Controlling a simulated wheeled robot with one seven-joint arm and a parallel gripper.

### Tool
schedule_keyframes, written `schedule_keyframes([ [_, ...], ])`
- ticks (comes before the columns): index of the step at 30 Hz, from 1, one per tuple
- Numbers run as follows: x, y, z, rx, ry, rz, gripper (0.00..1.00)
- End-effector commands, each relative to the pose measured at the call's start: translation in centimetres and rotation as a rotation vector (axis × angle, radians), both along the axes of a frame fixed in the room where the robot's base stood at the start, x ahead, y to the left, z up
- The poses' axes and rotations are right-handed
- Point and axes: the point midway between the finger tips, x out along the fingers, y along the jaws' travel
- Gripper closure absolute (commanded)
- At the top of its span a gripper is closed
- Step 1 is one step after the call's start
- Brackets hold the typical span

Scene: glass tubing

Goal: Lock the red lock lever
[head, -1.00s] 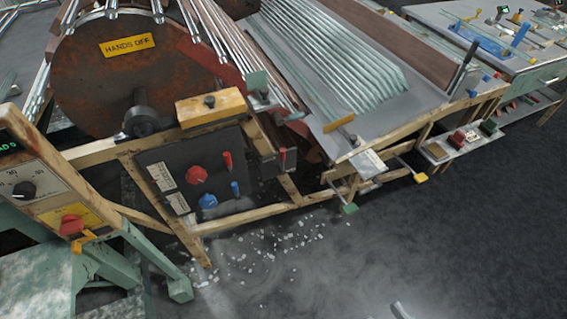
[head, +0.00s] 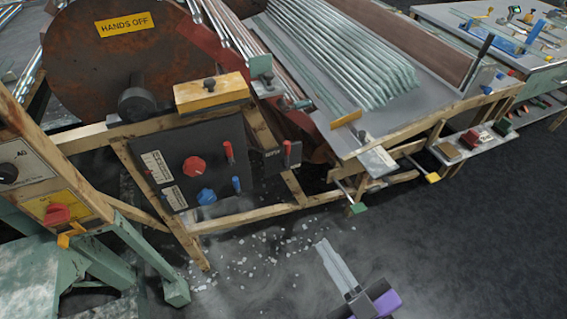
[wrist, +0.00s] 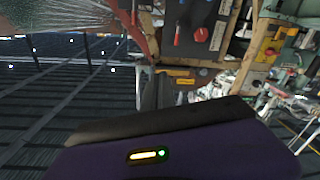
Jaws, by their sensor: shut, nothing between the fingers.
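A short upright red lever (head: 287,150) stands on a small dark plate (head: 270,164) with pale lettering too small to read, on the wooden frame right of the black control panel (head: 160,172). A second red lever (head: 228,152) is on the panel itself. I cannot tell for certain which is the lock lever; the one on the lettered plate looks likelier. My gripper (head: 325,246) is shut and empty, below and right of both levers, apart from them and over the floor. The wrist view shows the panel turned, with a red lever (wrist: 177,37) on it.
The panel also holds a red knob (head: 195,167), a blue knob (head: 206,196) and a blue lever (head: 236,184). A green-tipped rod (head: 357,208) and a yellow-tipped rod (head: 432,177) stick out at right. The dark floor in front is open, with scattered white bits.

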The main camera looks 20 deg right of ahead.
Motion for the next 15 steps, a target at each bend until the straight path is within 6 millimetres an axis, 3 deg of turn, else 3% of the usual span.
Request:
schedule_keyframes([
  [1, 1.7, 0.4, -1.0, -0.050, -0.022, 0.005, 1.00],
  [6, 6.9, 1.3, -2.8, -0.243, -0.071, 0.006, 1.00],
  [15, 16.4, 2.4, -4.8, -0.668, -0.127, -0.048, 1.00],
])
